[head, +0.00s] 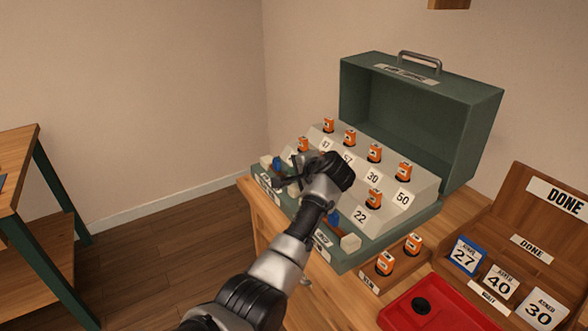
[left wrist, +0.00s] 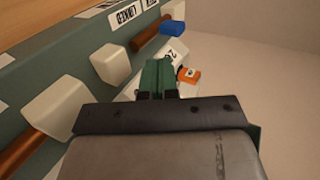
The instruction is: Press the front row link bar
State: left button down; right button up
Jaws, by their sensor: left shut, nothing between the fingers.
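In the left wrist view, brown bars (left wrist: 150,36) run between white blocks (left wrist: 110,63), with a blue piece (left wrist: 173,25) near one bar. A label reading LINKED (left wrist: 127,14) is beside them. My left gripper (head: 284,181) is shut and empty over the front left of the case; its fingertips (left wrist: 157,70) show in the left wrist view. My arm hides the middle of the front edge.
A red tray (head: 392,318) with a black knob lies at the right front. A DONE rack (head: 510,215) with number cards is at the right. Another table (head: 20,150) is at the far left, with open floor between.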

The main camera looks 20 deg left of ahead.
pick_arm(q)
jog(key=shift+s+d+r, duration=0.15)
jog(key=shift+s+d, duration=0.1)
jog(key=v, duration=0.5)
jog(key=shift+s+d+r, duration=0.25)
jog(key=shift+s+d, duration=0.05)
jog(key=shift+d, duration=0.05)
pick_arm(e)
jog(key=shift+w+a+r, duration=0.1)
jog(key=shift+w+a, duration=0.15)
jog(key=shift+a, duration=0.3)
jog(key=shift+w+a, duration=0.2)
jog(key=shift+a, duration=0.3)
pick_arm(q)
jog(key=shift+r, duration=0.1)
pick_arm(e)
jog(key=shift+d, duration=0.25)
pick_arm(q)
jog(key=shift+s+d, duration=0.1)
pick_arm(e)
jog(key=shift+s, duration=0.15)
